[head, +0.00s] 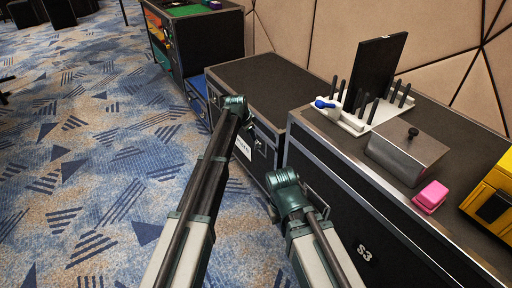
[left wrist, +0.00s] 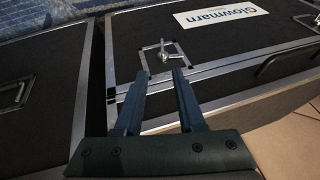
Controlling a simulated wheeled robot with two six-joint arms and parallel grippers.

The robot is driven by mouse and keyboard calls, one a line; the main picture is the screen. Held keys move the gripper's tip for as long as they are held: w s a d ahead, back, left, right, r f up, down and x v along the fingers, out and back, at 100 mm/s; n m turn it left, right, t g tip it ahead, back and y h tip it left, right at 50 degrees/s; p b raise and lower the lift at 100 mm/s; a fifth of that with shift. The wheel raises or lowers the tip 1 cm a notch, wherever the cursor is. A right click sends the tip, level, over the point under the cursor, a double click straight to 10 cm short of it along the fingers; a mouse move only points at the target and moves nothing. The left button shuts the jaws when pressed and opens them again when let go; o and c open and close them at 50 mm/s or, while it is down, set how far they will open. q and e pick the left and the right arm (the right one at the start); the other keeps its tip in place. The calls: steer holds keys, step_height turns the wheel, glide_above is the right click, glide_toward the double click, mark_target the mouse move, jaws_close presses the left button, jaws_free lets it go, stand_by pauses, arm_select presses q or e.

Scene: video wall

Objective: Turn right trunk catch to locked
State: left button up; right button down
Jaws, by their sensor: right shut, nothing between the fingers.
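The trunk catch (left wrist: 164,51), a small silver handle on a square plate, shows in the left wrist view on the black trunk (left wrist: 225,72) with a white Glowmarn label (left wrist: 222,14). In the head view the trunk (head: 262,82) stands left of the larger case, and its catch (head: 260,146) shows small. My left gripper (left wrist: 159,73) is open, its fingertips just short of the catch with a gap between them; I see no clear contact. My right gripper (head: 322,210) is shut and empty, low in front of the larger case, its fingers mostly hidden.
The larger case (head: 345,205) marked S3 bears a white rack (head: 350,121), a metal box (head: 406,150), a pink block (head: 430,196) and a yellow case (head: 492,190). Another case (head: 205,45) stands behind. Carpet (head: 95,150) on the left is clear.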

mark_target(256, 144)
arm_select(q)
steer(key=b+x, duration=0.8)
steer(key=x, duration=0.1)
steer(key=b+x, duration=0.4)
steer(key=x, duration=0.1)
steer(key=shift+w+r, duration=0.1)
steer(key=shift+w, duration=0.15)
jaws_close()
